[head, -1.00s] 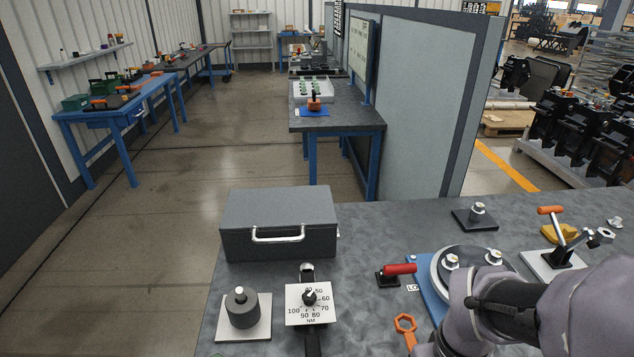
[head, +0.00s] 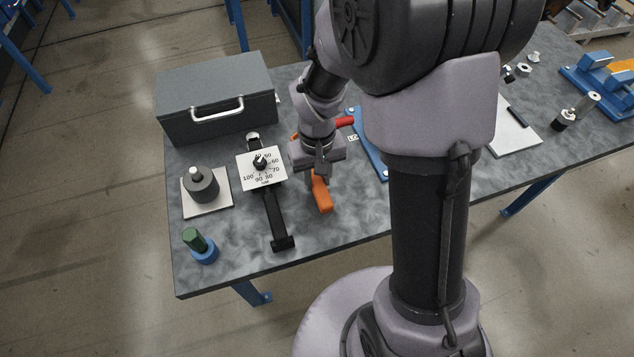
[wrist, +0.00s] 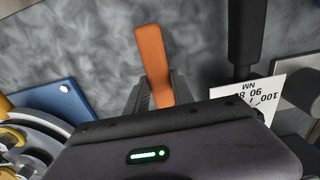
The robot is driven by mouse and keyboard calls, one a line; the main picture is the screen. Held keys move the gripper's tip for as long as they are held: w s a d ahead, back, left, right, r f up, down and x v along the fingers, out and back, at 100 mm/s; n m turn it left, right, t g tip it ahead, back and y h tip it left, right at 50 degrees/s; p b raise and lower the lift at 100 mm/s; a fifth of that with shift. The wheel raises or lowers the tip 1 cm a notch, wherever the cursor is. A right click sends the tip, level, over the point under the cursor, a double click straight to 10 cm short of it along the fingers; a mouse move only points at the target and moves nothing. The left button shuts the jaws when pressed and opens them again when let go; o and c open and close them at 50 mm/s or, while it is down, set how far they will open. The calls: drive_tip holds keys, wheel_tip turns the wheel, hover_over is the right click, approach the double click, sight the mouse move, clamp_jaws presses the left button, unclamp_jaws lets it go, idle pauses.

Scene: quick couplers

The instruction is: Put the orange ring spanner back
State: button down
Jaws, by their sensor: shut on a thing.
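The orange ring spanner (head: 322,194) is at the front middle of the bench, right of the torque tester. My gripper (head: 317,175) points down over it and is shut on its shank. The handle end sticks out toward the bench's front edge, and most of the ring end is hidden behind my wrist. In the wrist view the orange handle (wrist: 151,52) runs up between the two dark fingers (wrist: 156,92). I cannot tell whether the spanner touches the bench or is slightly raised.
The torque tester (head: 261,170) with its dial and black bar lies close on the left. Beyond it are a weight on a plate (head: 202,186), a green-and-blue part (head: 203,248) and a grey case (head: 215,98). A blue fixture plate (head: 373,155) with a red handle is at right.

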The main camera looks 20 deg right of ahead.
wheel_tip(320, 180, down, 2)
drive_tip(key=shift+f, duration=0.2)
drive_tip(key=shift+s+r, duration=0.1)
drive_tip(key=shift+r, duration=0.1)
drive_tip(key=c, duration=1.1)
unclamp_jaws()
drive_tip(key=shift+f, duration=0.15)
